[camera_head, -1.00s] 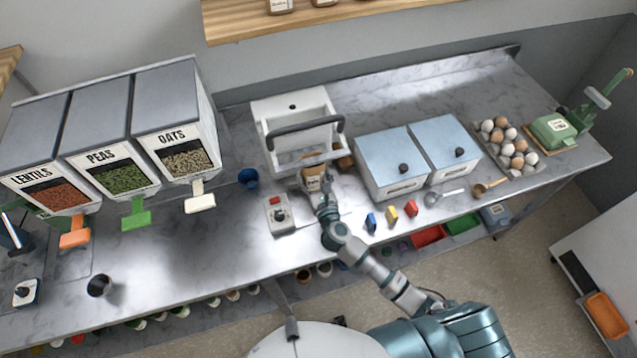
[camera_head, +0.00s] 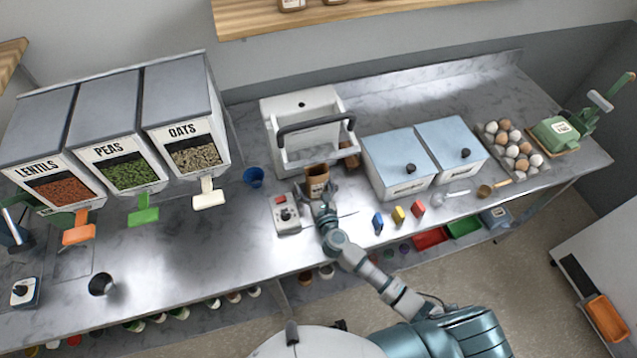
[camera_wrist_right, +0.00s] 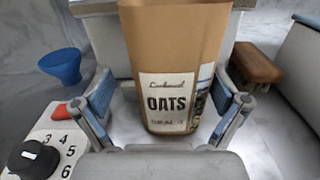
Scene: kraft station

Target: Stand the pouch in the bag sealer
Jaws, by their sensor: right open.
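The brown kraft pouch (camera_head: 317,178) with an OATS label stands upright just in front of the white bag sealer (camera_head: 275,135), which has a dark bar handle (camera_head: 310,122). In the right wrist view the pouch (camera_wrist_right: 180,45) fills the middle, and parts of the white sealer show behind it. My right gripper (camera_head: 317,192) is open, with one finger on each side of the pouch's lower part. In the wrist view small gaps show between the fingers and the pouch. The pouch hides part of the sealer's front. My left gripper is not in view.
A control box with a dial (camera_head: 287,215) and a blue cup (camera_head: 254,177) stand left of the pouch. A brown block (camera_head: 350,155) is by the sealer's right side. Two lidded bins (camera_head: 398,150) stand farther right.

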